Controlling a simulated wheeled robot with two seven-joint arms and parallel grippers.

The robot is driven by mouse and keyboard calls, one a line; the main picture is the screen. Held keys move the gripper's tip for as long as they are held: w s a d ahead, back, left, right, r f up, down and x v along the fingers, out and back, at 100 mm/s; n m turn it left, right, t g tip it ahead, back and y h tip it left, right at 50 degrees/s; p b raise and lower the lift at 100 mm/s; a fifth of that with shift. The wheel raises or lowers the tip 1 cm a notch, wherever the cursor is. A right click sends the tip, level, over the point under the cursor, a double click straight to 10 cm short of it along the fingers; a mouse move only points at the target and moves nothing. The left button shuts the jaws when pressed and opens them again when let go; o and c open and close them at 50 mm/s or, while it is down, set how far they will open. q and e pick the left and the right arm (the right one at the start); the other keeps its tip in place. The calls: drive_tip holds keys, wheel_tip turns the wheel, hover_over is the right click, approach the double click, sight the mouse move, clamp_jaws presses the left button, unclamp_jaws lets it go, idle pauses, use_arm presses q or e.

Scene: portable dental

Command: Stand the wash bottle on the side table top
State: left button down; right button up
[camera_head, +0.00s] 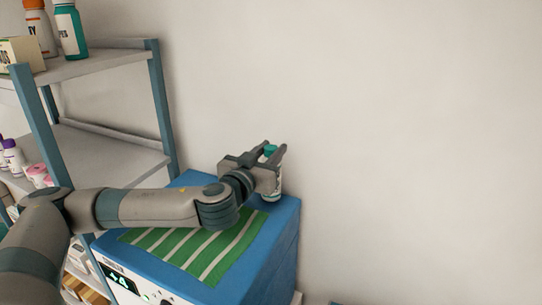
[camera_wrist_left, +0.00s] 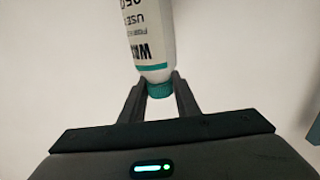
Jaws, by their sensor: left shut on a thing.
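The wash bottle is white with a teal cap and a printed label. In the head view the bottle (camera_head: 274,193) looks upright at the back right of the blue side table top (camera_head: 279,217). I cannot tell whether its base touches the top. My left gripper (camera_head: 275,149) is shut on it near the cap and hides part of it. In the left wrist view the bottle (camera_wrist_left: 148,38) has its teal cap between the fingertips of my left gripper (camera_wrist_left: 160,84). My right gripper is in neither view.
A green and white striped mat (camera_head: 180,246) covers much of the blue top. A shelf rack (camera_head: 110,65) with bottles, including an orange-capped one (camera_head: 38,30) and a teal one (camera_head: 70,30), stands at the left. The wall (camera_head: 400,120) is close behind.

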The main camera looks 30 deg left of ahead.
use_arm(q)
wheel_tip(320, 180, up, 3)
drive_tip(key=shift+f+p, duration=0.1)
drive_tip(key=shift+p, duration=0.6)
drive_tip(key=shift+s+d+r+p, duration=0.2)
drive_tip(key=shift+d+r+p, duration=0.4)
drive_tip(key=shift+d+r, duration=0.45)
drive_tip(key=s+d+r, duration=0.1)
drive_tip(key=d+r, duration=0.4)
drive_tip(key=d, duration=0.4)
drive_tip(key=shift+d, duration=0.3)
drive_tip(key=shift+r, duration=0.1)
